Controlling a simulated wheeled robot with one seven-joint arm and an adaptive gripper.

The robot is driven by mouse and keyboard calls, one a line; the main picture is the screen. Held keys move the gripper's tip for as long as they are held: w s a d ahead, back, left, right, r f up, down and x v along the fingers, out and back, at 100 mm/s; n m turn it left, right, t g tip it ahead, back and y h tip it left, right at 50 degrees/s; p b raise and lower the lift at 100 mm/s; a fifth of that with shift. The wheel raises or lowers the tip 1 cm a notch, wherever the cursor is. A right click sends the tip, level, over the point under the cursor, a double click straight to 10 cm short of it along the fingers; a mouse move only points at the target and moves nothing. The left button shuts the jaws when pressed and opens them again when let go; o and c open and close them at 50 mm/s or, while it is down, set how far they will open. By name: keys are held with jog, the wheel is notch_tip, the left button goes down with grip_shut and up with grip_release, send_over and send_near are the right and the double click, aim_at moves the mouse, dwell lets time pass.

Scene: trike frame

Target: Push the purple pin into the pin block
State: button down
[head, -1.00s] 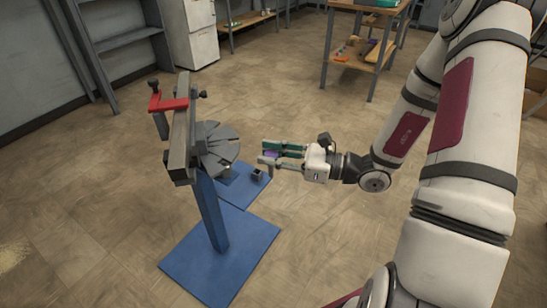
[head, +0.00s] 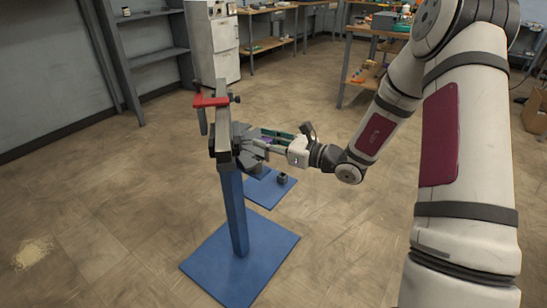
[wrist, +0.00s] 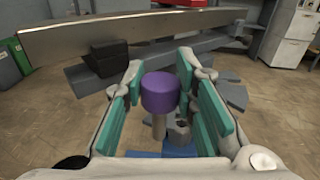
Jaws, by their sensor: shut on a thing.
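The purple pin has a round purple head (wrist: 159,92) and a grey shank that points down in the wrist view. My gripper (wrist: 158,88) is shut on the purple head, with a teal-padded finger on each side. In the head view my gripper (head: 268,141) is beside the grey stand, and only a little purple shows between the fingers. A small dark block with an opening on top, which looks like the pin block (head: 282,179), sits on a blue plate, lower than my gripper. In the wrist view a grey holed piece (wrist: 181,131) shows beside the shank; I cannot tell whether they touch.
A grey beam (wrist: 60,42) crosses the wrist view just beyond my fingers. Grey fan-like plates (head: 245,157) stand close to my fingertips.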

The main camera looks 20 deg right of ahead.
jog(key=w+a+r+m+t+h+b, duration=0.1)
jog(key=w+r, duration=0.1)
jog(key=w, duration=0.5)
jog(key=shift+w+m+t+h+b, duration=0.3)
jog(key=shift+m+t+h+b, duration=0.1)
jog(key=shift+f+b, duration=2.05)
jog(key=shift+f, duration=0.8)
jog(key=shift+f+b, duration=1.5)
jog(key=shift+f, duration=0.7)
jog(key=c, duration=1.2)
grip_release()
jog(key=shift+s, duration=0.1)
